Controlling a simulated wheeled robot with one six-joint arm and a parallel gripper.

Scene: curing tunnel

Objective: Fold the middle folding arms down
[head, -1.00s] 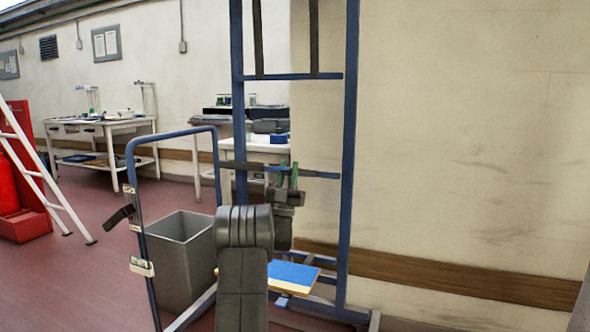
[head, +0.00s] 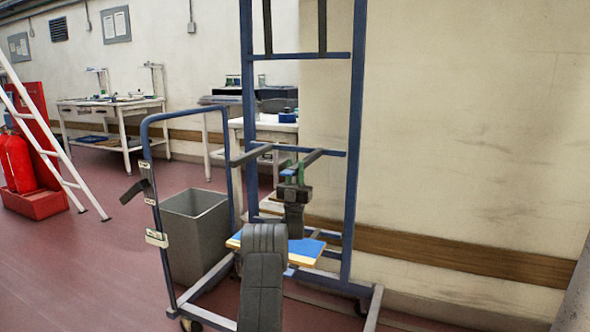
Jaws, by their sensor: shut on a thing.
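The blue rack (head: 357,120) stands against the wall. Its middle folding arms stick out towards me from the middle crossbar: a left arm (head: 250,155) and a right arm (head: 316,157), both looking about level. My gripper (head: 291,172), with green fingertips, is shut on the right arm near its front end. The fingers and gripper body hide part of that end. A higher pair of dark arms (head: 267,25) (head: 322,25) stands upright above the upper crossbar (head: 300,56). Their tops are out of the picture.
A blue and wooden board (head: 308,250) lies low in the rack. Worktables (head: 112,105), a white ladder (head: 50,150) and a red extinguisher (head: 17,160) are farther left. Floor is clear at left.

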